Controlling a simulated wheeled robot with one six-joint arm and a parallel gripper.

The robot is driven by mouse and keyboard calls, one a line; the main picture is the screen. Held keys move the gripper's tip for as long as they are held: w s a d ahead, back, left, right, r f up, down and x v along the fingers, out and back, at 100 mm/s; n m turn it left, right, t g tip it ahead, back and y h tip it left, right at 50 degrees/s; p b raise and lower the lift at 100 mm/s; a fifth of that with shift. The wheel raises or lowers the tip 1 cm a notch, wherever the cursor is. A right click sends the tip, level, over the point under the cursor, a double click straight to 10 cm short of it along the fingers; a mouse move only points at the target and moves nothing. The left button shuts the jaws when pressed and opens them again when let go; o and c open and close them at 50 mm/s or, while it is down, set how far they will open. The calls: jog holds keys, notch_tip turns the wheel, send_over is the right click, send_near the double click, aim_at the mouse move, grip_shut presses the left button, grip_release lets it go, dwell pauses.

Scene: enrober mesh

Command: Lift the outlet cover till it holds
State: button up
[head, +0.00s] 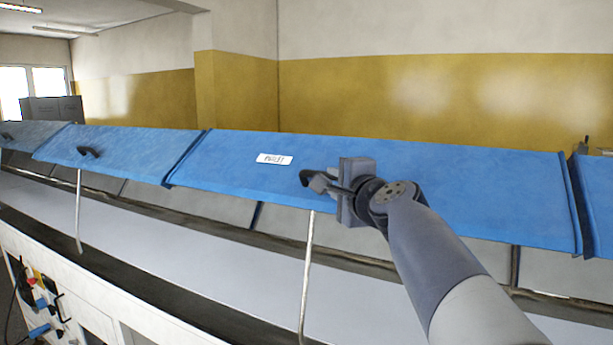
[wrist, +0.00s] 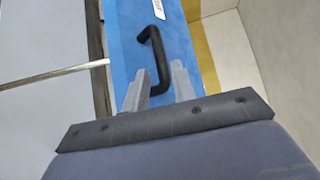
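The outlet cover (head: 440,185) is a long blue panel in the middle of the head view, with a white label (head: 274,159) whose lettering is too small to read surely. A black bar handle (head: 312,180) stands on it near its front edge. The cover also shows in the wrist view (wrist: 125,45), with the handle (wrist: 146,50) running down it. My gripper (head: 330,183) is at the handle's right end. In the wrist view its two fingers (wrist: 159,88) are apart, with the handle's near end between them. I cannot tell whether either finger touches it.
More blue covers (head: 125,150) with black handles continue to the left, and another (head: 598,195) begins at the right. A thin metal rod (head: 307,275) stands below the outlet cover's front edge. A pale belt (head: 200,225) runs underneath. Yellow and white walls stand behind.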

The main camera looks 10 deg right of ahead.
jog(key=w, duration=0.3)
jog(key=w+a+p, duration=0.1)
jog(key=w, duration=0.4)
jog(key=shift+w+a+f, duration=0.2)
jog(key=shift+w+f, duration=0.15)
jog(key=shift+f, duration=0.05)
jog(key=shift+c, duration=0.6)
grip_shut()
